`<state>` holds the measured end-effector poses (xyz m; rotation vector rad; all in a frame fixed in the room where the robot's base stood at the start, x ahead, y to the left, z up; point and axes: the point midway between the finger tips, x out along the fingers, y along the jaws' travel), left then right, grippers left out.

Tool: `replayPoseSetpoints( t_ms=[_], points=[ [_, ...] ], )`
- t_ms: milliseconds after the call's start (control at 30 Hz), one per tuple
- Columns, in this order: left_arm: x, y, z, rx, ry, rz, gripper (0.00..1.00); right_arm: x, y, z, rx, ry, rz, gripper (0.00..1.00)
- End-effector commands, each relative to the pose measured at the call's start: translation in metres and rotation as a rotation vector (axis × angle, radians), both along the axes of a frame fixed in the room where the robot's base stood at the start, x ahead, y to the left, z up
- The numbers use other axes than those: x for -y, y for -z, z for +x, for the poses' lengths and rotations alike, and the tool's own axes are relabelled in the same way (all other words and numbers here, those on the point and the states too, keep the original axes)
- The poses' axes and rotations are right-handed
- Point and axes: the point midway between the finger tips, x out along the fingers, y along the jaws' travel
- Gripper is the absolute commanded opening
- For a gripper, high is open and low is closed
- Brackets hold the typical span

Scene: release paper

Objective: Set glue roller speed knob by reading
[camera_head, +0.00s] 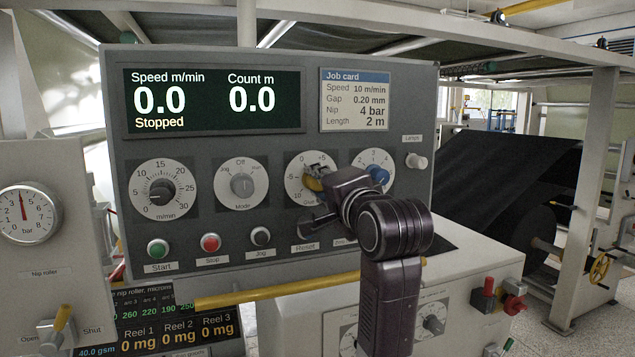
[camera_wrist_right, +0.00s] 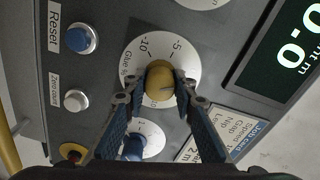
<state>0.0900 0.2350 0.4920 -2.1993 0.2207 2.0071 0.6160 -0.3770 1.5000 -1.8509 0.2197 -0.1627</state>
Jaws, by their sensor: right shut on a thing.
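The yellow knob (camera_head: 313,183) sits on a white dial on the grey control panel, mostly hidden behind my right gripper (camera_head: 322,192) in the head view. In the right wrist view the yellow knob (camera_wrist_right: 160,83) is between the two fingers of my right gripper (camera_wrist_right: 157,95), which is shut on it. The dial (camera_wrist_right: 133,57) around it shows "-10", "-5" and a partly hidden label starting "Glue". Its pointer setting cannot be read. My left gripper is not in view.
The display (camera_head: 211,100) reads 0.0 m/min, 0.0 m, "Stopped". The job card (camera_head: 355,100) lists speed 10, gap 0.20, nip 4 bar, length 2 m. A blue knob (camera_head: 378,174) is close right of the gripper. A reel table (camera_head: 160,330) reads 0 mg. A yellow rail (camera_head: 270,291) runs below.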

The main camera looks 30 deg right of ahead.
Motion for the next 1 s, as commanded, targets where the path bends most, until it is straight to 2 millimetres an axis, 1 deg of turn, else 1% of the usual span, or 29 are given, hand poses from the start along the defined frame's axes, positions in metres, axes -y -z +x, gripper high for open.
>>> replayPoseSetpoints(
  t_ms=[467, 500, 667, 900, 1000],
  points=[
    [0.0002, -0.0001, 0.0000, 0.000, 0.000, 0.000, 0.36, 0.0007, 0.0007, -0.0002, 0.002, 0.002, 0.016, 0.01],
    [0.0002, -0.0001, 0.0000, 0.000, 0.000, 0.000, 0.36, 0.0007, 0.0007, -0.0002, 0.002, 0.002, 0.016, 0.26],
    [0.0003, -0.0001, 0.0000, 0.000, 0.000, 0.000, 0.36, 0.0006, 0.0006, -0.0001, 0.003, 0.001, 0.015, 0.43],
    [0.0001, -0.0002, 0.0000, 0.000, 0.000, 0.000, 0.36, 0.0003, 0.0002, -0.0003, 0.004, 0.001, 0.015, 0.43],
    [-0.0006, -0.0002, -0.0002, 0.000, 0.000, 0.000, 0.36, -0.0007, -0.0001, -0.0041, 0.004, 0.001, 0.015, 0.43]
  ],
)
